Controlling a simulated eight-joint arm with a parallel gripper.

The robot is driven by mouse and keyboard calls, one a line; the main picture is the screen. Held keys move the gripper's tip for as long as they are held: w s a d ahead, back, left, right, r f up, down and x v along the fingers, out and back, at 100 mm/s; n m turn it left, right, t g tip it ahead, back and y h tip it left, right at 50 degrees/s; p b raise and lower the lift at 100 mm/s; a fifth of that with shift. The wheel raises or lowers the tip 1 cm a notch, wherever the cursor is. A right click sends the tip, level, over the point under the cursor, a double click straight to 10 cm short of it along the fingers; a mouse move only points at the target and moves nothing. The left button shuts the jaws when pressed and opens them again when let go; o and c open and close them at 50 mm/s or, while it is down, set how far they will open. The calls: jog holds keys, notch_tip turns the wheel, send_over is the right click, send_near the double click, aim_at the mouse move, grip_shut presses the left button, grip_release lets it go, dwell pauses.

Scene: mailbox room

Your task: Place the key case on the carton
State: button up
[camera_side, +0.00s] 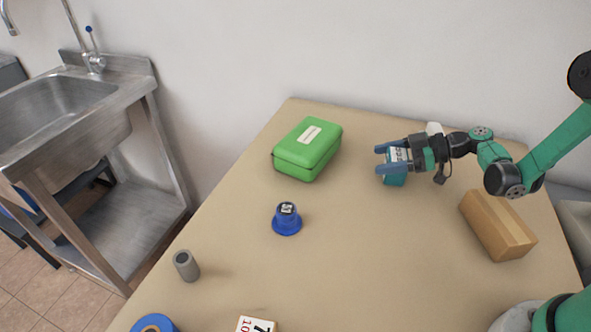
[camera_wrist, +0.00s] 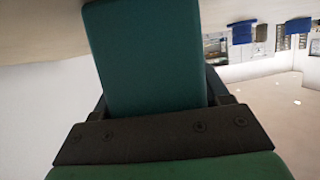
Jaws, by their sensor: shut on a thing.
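My gripper (camera_side: 385,160) is shut on a small teal box with a white printed label, which I take as the key case (camera_side: 395,180). In the side view it is at the back right of the table, partly hidden by the blue fingers. I cannot tell how far its underside is from the table. In the wrist view the key case (camera_wrist: 145,58) fills the middle as a plain teal face. The brown carton (camera_side: 497,225) lies at the right of the table, nearer the side camera than my gripper and apart from it. Its top looks bare.
A green case with a pale label (camera_side: 308,150) sits at the back left. A blue stamp-like object (camera_side: 287,220), a grey cup (camera_side: 186,266), a blue ring (camera_side: 154,324) and a number card (camera_side: 256,325) stand further forward. The table's (camera_side: 350,255) middle is clear.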

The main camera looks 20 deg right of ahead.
jog(key=shift+r, duration=0.1)
notch_tip(320, 180, up, 19)
jog(key=s+a+f+m+t+h, duration=0.3)
jog(key=s+m+t+h, duration=0.1)
jog(key=m+h, duration=0.7)
jog(key=shift+s+f+t, duration=0.15)
jog(key=shift+f+t, duration=0.15)
jog(key=shift+t, duration=0.6)
